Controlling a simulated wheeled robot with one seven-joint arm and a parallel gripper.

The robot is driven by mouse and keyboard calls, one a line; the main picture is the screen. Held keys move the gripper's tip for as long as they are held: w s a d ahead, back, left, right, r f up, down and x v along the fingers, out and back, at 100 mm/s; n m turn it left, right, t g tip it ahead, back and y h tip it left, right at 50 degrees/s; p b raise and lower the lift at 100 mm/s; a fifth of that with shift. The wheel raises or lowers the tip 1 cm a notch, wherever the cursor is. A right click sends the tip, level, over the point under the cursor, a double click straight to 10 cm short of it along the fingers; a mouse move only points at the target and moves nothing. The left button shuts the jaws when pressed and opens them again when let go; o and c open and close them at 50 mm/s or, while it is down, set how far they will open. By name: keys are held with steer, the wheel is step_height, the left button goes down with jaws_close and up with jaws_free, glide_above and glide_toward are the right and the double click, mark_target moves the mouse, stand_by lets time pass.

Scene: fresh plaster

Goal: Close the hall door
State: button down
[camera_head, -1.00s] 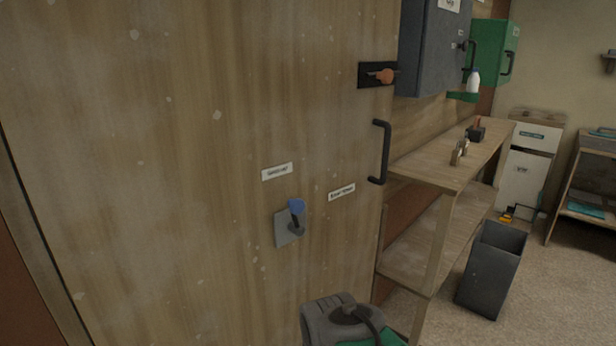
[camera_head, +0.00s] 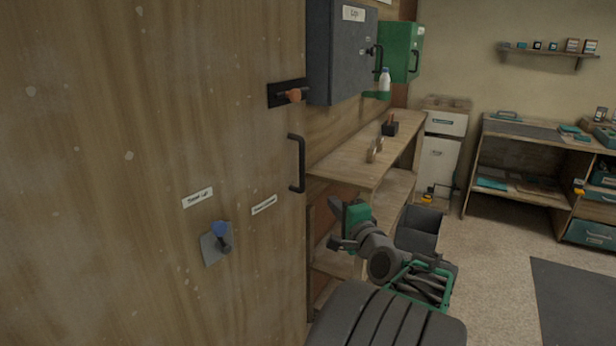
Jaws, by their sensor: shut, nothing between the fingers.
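The hall door looks to be the large speckled wooden panel (camera_head: 120,180) filling the left of the view. It has a black bar handle (camera_head: 299,163) at its right edge and a lever with a blue knob (camera_head: 220,236) on a grey plate. An orange-knobbed latch (camera_head: 290,95) sits on a black plate near the top right edge. I cannot tell whether the panel is fully closed. My gripper (camera_head: 336,240) is shut and empty, right of the panel, below the handle and in front of the shelf unit. It appears apart from the handle and lever. Its fingertips are small and hard to make out.
A wooden shelf unit (camera_head: 345,160) stands just right of the panel, below a grey cabinet (camera_head: 345,60) and a green box (camera_head: 398,50). A dark bin (camera_head: 418,222) stands behind my arm. Open floor (camera_head: 500,270) and a dark mat (camera_head: 580,300) lie right.

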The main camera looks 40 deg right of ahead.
steer(key=w+a+x, duration=0.1)
steer(key=a+x, duration=0.1)
steer(key=x, duration=1)
steer(key=shift+w+r, duration=0.2)
steer(key=shift+w, duration=0.05)
